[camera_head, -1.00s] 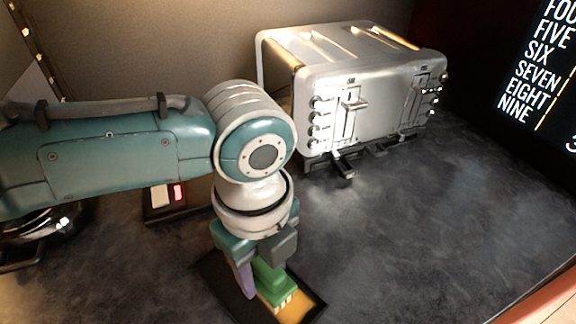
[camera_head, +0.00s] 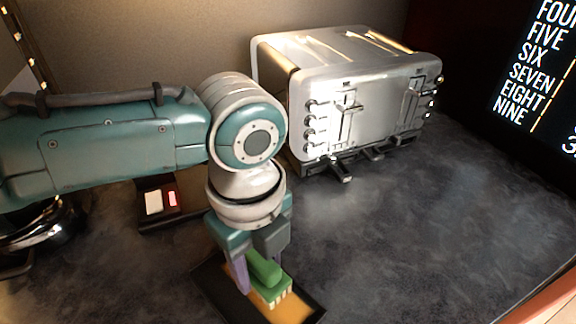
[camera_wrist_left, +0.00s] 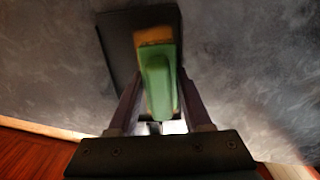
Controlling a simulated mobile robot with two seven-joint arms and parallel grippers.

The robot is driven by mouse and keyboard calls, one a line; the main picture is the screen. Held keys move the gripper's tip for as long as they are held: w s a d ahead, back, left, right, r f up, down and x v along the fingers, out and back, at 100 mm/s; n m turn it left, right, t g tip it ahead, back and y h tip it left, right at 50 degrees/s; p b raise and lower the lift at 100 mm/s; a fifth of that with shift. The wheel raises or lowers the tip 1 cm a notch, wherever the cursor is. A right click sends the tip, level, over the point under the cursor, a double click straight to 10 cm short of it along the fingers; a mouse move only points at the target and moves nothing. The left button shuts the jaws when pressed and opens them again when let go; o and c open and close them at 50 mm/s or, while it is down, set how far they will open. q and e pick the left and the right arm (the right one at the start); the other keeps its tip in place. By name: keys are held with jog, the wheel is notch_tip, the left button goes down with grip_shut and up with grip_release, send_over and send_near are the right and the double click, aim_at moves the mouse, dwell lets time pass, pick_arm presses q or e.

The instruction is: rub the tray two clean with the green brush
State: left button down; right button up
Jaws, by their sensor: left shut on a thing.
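The green brush (camera_head: 266,270) is held in my left gripper (camera_head: 256,285), which is shut on it. Its pale bristles face down onto a dark tray with an orange-brown patch (camera_head: 300,306) at the bottom of the head view. The bristles look at or very near the tray surface; contact is hard to tell. In the left wrist view the green brush (camera_wrist_left: 157,85) lies between the two fingers, over the dark tray (camera_wrist_left: 120,50). My arm hides part of the tray. My right gripper is not in view.
A silver toaster (camera_head: 360,100) stands at the back with levers facing front. A small dark tray with a white and a red item (camera_head: 153,203) lies left of my gripper. A shiny metal thing (camera_head: 40,230) sits at far left. The counter on the right (camera_head: 430,220) is clear.

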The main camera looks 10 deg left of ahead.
pick_arm(q)
jog(key=shift+w+a+f, duration=0.1)
jog(key=shift+w+a, duration=0.15)
jog(key=shift+a, duration=0.1)
jog(key=shift+a, duration=0.1)
jog(key=shift+w+a, duration=0.35)
jog(key=shift+a, duration=0.15)
jog(key=shift+s+d, duration=0.1)
jog(key=shift+s+d, duration=0.4)
jog(key=shift+d, duration=0.3)
jog(key=shift+s+d, duration=0.15)
jog(key=shift+d, duration=0.05)
